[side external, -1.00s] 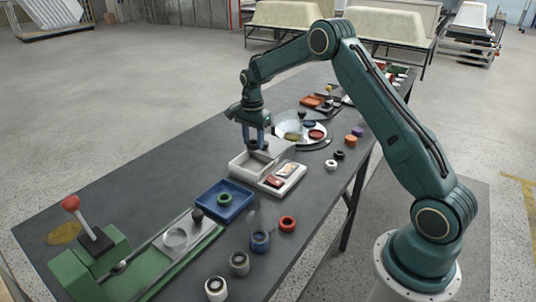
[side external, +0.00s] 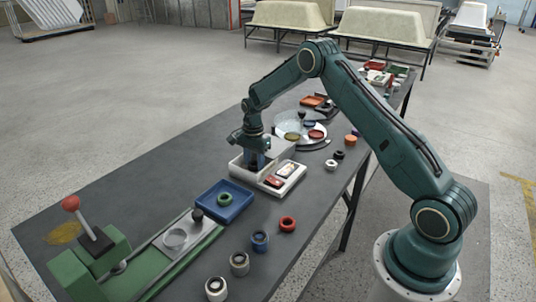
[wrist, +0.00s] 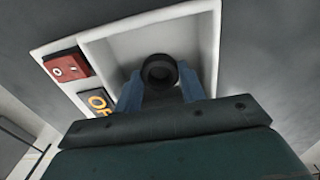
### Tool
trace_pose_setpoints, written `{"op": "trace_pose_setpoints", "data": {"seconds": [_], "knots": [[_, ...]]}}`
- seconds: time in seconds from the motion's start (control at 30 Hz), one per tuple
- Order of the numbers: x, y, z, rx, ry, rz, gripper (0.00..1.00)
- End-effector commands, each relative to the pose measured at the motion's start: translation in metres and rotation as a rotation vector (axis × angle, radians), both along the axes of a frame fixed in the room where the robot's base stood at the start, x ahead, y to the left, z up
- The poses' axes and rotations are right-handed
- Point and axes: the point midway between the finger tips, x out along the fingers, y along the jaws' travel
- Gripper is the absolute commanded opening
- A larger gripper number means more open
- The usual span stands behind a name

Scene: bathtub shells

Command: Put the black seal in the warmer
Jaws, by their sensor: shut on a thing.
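The warmer (side external: 291,183) is a white box with an open square well and a panel with a red switch and a small display. In the wrist view the warmer's rim (wrist: 150,26) surrounds the well. My gripper (side external: 255,166) points down inside the well. Its blue fingers (wrist: 160,88) are shut on the black seal (wrist: 159,66), a dark ring that sits low in the well. I cannot tell whether the seal touches the well's floor.
A blue tray (side external: 244,211) with a green ring lies in front of the warmer. A red ring (side external: 287,223), a white ring (side external: 332,165) and a black ring (side external: 338,155) stand on the table to the right. A round plate (side external: 283,127) with coloured rings lies behind.

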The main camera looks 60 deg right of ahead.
Motion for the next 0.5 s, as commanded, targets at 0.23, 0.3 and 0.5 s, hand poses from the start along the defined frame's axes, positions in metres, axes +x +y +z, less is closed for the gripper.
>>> {"op": "trace_pose_setpoints", "data": {"seconds": [0.23,0.3,0.5], "knots": [[0.0001,0.0000,-0.0031,0.000,-0.001,0.000,0.18],[0.0001,0.0000,-0.0030,0.000,-0.001,0.000,0.18],[0.0001,0.0000,-0.0062,0.000,0.000,0.000,0.42]]}}
